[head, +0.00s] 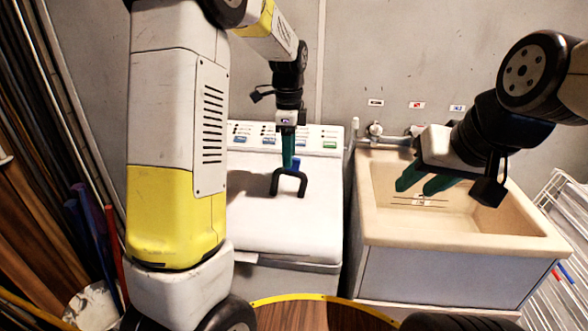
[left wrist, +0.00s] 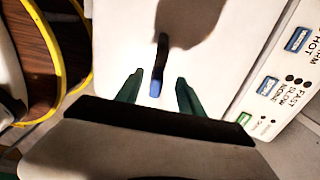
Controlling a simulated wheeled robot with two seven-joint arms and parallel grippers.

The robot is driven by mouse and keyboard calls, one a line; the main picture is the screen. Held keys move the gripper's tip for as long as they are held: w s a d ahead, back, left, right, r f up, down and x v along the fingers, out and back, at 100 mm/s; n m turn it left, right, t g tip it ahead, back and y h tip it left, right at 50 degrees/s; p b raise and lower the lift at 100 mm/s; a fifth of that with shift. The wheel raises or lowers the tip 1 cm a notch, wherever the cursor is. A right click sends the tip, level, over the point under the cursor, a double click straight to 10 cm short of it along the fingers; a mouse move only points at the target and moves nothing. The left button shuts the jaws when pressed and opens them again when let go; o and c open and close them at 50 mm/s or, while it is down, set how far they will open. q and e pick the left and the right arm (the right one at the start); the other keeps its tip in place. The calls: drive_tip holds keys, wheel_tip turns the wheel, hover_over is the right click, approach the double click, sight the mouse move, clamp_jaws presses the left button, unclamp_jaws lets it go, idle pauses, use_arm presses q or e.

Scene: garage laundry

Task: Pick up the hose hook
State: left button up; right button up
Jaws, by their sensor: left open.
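The hose hook (head: 289,181) is a black fork-shaped piece with a blue end, on the white washer top (head: 315,220). Its two black prongs point toward me in the head view. My left gripper (head: 288,160) is above and just behind it, fingers pointing down. In the left wrist view, the open green fingers of my left gripper (left wrist: 158,90) stand on either side of the hook's blue end (left wrist: 156,87); I cannot tell whether they touch it. The hook's dark part (left wrist: 162,52) extends beyond them. My right gripper (head: 421,184) is open and empty above the sink.
The washer's control panel (head: 315,139) rises behind the hook. A beige sink (head: 385,225) stands to the right, with a tap (head: 375,130) behind it. A white wire rack (head: 560,220) is at far right. The washer top around the hook is clear.

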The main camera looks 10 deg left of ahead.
sight(294, 172)
use_arm(q)
drive_tip(key=f, duration=0.5)
drive_tip(key=shift+s, duration=0.2)
drive_tip(key=shift+d, duration=0.1)
clamp_jaws()
